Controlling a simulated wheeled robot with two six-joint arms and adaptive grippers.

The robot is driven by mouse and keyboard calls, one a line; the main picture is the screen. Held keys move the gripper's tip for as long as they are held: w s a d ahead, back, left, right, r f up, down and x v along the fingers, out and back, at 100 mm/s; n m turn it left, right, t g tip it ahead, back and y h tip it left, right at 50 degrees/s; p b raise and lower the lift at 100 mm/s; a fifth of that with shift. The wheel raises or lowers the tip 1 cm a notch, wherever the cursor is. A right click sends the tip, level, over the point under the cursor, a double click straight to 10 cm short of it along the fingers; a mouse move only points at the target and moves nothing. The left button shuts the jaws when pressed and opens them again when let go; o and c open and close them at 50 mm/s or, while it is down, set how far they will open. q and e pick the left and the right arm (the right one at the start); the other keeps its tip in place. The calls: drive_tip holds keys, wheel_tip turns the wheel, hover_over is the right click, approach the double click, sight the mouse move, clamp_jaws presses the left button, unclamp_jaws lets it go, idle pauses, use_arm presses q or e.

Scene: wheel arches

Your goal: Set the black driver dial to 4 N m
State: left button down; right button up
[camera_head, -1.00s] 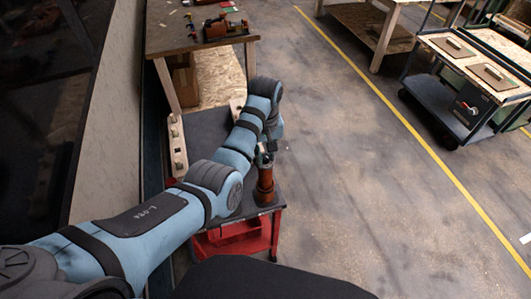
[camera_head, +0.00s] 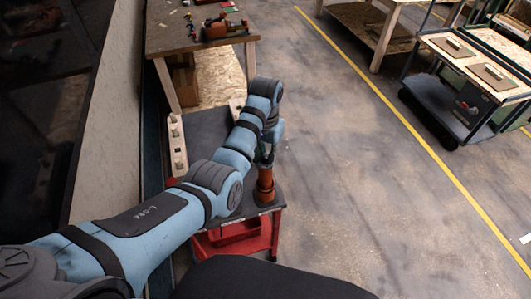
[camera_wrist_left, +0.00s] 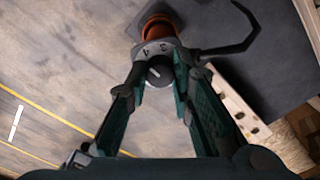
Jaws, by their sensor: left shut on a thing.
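The driver (camera_head: 265,188), an orange-brown upright body, stands on the dark top of the red cart in the head view. Its orange end also shows at the top of the left wrist view (camera_wrist_left: 160,25). A grey collar with digits (camera_wrist_left: 157,49), seemingly a 3 and a 4, sits beside the black dial (camera_wrist_left: 158,74). The dial has a pale pointer line; which digit it indicates I cannot tell. My left gripper (camera_wrist_left: 159,69) is shut on the dial, one finger on each side. It comes down from above in the head view (camera_head: 265,160). My right gripper is out of view.
A pale wooden strip with pegs (camera_head: 177,145) lies along the cart's left edge. A workbench with tools (camera_head: 195,40) stands beyond the cart. A wall borders the left. Open floor (camera_head: 350,180) lies to the right, with a trolley (camera_head: 470,85) farther off.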

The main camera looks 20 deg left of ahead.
use_arm(q)
drive_tip(key=shift+m, duration=0.4)
drive_tip(key=c, duration=1.4)
unclamp_jaws()
